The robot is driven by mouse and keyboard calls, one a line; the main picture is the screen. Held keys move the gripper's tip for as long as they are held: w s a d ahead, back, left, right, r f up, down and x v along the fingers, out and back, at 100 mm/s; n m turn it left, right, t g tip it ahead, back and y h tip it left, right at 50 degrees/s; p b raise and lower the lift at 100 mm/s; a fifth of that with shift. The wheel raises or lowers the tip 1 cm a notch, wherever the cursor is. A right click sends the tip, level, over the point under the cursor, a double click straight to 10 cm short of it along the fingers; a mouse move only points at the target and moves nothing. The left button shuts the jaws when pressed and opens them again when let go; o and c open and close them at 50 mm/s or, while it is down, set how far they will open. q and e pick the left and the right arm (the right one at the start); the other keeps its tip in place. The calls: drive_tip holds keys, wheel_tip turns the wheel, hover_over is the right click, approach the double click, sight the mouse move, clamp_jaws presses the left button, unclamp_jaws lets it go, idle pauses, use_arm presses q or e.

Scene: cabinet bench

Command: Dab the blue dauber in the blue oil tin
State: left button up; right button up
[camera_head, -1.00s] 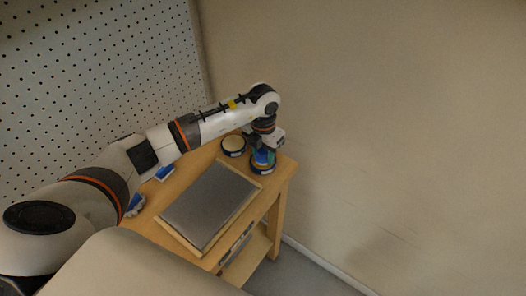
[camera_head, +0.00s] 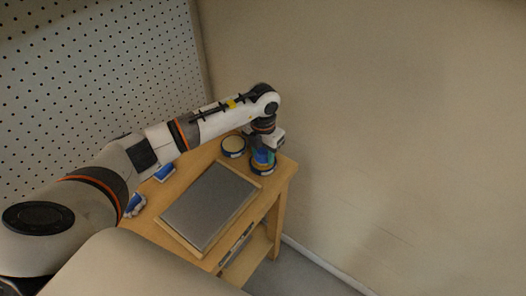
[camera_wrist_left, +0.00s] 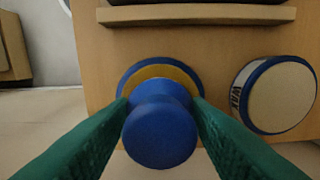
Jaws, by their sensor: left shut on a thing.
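The blue dauber (camera_wrist_left: 160,135), with a round knob on top, is between the green fingers of my left gripper (camera_head: 263,154), which is shut on it. The dauber is upright over the blue oil tin (camera_head: 263,171), at the table's far right corner. In the left wrist view the tin (camera_wrist_left: 126,76) shows a blue rim and yellow inside behind the dauber. The dauber's lower end is hidden, so I cannot tell whether it touches the oil. My right gripper is not in view.
A wax tin (camera_head: 233,146) with cream content stands close beside the oil tin; its label shows in the left wrist view (camera_wrist_left: 278,95). A grey panel (camera_head: 210,205) covers the middle of the wooden table (camera_head: 268,192). Blue-and-white items (camera_head: 135,204) lie at the left. A pegboard (camera_head: 90,75) stands behind.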

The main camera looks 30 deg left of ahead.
sight(263, 150)
use_arm(q)
drive_tip(key=shift+r+p, duration=1.9)
drive_tip(key=shift+r, duration=1.4)
